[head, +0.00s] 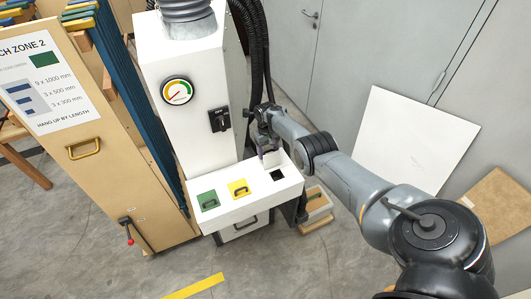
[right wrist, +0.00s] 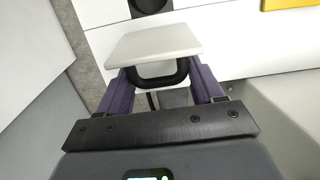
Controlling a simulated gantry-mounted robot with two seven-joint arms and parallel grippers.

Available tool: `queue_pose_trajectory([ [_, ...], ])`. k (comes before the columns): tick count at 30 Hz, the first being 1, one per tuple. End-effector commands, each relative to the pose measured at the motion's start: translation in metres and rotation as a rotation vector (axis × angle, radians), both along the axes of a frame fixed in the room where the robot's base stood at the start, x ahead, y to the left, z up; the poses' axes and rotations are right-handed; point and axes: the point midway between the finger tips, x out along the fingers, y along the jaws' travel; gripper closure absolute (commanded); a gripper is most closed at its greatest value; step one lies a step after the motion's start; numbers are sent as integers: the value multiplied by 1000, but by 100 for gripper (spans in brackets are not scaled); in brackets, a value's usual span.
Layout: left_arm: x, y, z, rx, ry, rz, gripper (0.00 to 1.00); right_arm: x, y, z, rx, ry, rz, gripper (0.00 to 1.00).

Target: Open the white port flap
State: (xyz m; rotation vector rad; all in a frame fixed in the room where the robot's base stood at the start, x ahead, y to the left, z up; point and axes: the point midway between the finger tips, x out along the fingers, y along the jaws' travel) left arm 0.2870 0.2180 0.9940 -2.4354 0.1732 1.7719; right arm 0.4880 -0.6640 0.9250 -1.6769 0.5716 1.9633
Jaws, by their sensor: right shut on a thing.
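The white port flap (head: 272,158) stands raised at the right end of the white console, with a dark square port opening (head: 278,175) uncovered in front of it. In the right wrist view the white flap (right wrist: 155,42) shows as a pale plate with a black bow handle (right wrist: 155,79). My right gripper (head: 266,146) is at the flap, its purple fingers shut on the handle. The right gripper (right wrist: 162,82) spans the handle in the wrist view. The flap's hinge is hard to make out. My left gripper is not in view.
A green flap (head: 208,200) and a yellow flap (head: 239,188) lie closed to the left on the same console (head: 228,215). Black hoses (head: 256,50) hang behind it. A wooden cabinet (head: 115,200) stands left. A white panel (head: 410,140) leans on the right wall.

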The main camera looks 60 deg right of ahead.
Motion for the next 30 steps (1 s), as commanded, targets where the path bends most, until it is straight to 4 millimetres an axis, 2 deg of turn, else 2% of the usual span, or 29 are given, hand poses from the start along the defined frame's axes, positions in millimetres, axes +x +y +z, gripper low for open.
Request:
queue_pose_trajectory([
  [5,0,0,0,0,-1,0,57,0,0,-2,-1,-1,-1,88],
  [6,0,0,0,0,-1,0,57,0,0,-2,-1,-1,-1,29],
  [7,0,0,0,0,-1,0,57,0,0,-2,-1,-1,-1,24],
  [16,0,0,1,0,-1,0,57,0,0,0,-2,-1,-1,23],
  [20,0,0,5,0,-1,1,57,1,-1,7,-1,-2,0,23],
  [30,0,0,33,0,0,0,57,7,-6,61,-3,-2,-1,23],
])
